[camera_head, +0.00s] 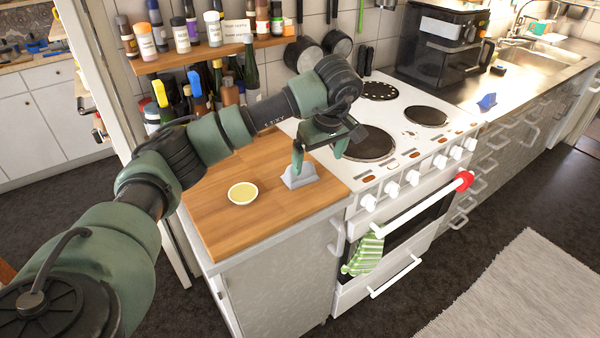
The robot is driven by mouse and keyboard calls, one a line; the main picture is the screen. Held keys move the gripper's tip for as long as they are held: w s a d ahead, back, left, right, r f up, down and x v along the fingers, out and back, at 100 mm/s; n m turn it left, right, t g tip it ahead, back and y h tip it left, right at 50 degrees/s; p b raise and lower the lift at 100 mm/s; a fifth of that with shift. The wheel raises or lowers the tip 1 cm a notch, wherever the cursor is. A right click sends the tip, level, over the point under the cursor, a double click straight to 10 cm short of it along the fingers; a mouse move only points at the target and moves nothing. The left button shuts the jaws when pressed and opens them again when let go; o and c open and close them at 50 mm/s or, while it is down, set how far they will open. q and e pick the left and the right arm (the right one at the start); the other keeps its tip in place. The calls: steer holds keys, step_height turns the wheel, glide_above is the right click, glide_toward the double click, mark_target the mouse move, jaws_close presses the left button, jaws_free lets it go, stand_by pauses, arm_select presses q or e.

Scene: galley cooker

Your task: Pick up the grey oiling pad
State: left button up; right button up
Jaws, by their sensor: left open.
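The grey oiling pad (299,179) sits on the wooden countertop (215,215), close to its right edge by the cooker. It has a wide base and a narrower raised top. My left gripper (319,158) is open and points down just above and to the right of the pad. Its left finger overlaps the top of the pad in the picture; I cannot tell whether they touch. Nothing is between the fingers. My right gripper is not in view.
A small bowl of yellow liquid (243,193) stands left of the pad. The white cooker (405,155) with dark hotplates adjoins on the right. Bottles and a spice shelf (215,52) line the back. A blue object (487,102) lies on the far metal counter. The wood's front is clear.

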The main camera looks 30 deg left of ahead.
arm_select(q)
steer(key=shift+y, duration=0.6)
steer(key=a+f, duration=0.1)
steer(key=a, duration=0.1)
steer(key=a+f+p, duration=0.2)
steer(key=a+f, duration=0.1)
steer(key=shift+w+a+f, duration=0.1)
steer(key=shift+w+a, duration=0.15)
steer(key=shift+a, duration=0.05)
steer(key=shift+w+a+f, duration=0.1)
steer(key=shift+a+f, duration=0.05)
steer(key=shift+f, duration=0.3)
steer(key=c, duration=1.4)
